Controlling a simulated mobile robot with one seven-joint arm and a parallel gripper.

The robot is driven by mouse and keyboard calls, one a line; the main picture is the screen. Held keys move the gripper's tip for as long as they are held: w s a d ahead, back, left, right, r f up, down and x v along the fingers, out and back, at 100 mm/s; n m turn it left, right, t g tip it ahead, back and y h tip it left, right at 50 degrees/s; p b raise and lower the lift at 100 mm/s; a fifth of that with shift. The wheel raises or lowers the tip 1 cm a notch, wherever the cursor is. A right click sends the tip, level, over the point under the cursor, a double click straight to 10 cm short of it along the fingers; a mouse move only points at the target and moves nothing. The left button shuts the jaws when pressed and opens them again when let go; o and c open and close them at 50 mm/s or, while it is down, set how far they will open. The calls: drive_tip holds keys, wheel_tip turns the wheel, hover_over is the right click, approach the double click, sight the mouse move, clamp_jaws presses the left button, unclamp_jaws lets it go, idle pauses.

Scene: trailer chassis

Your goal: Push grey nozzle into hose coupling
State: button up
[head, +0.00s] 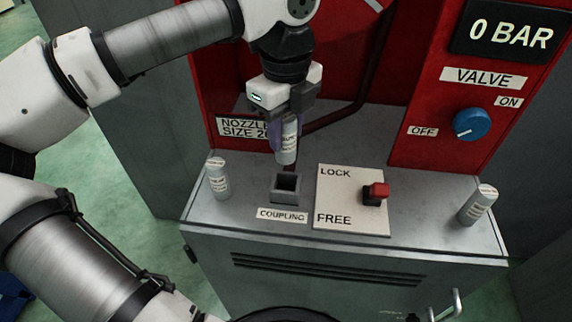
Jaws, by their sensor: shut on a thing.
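My gripper (284,122) is shut on a grey nozzle (288,148), a small labelled cylinder hanging roughly upright below the fingers. The hose coupling (286,188) is a dark grey square socket on the cabinet top, behind a COUPLING label (282,215). The held nozzle appears above and slightly behind the socket in the picture, apart from it. The exact gap is hard to judge from this one view. The socket opening looks empty.
Similar grey cylinders stand at the left (218,178) and right (479,205) of the cabinet top (420,232). A red-handled lever (376,191) sits on a LOCK/FREE plate (340,202). A blue valve knob (471,124) points toward OFF; the display (511,34) reads 0 BAR.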

wheel_tip(320, 180, down, 10)
drive_tip(key=shift+r+p, duration=0.2)
drive_tip(key=shift+p, duration=0.6)
drive_tip(key=shift+f, duration=0.15)
drive_tip(key=shift+f+b, duration=0.2)
drive_tip(key=shift+b, duration=0.1)
drive_tip(key=o, duration=1.1)
drive_tip(key=shift+r, duration=0.1)
wheel_tip(320, 180, up, 12)
drive_tip(key=shift+r+b, duration=0.15)
drive_tip(key=shift+b, duration=1.1)
drive_tip(key=shift+s, duration=0.1)
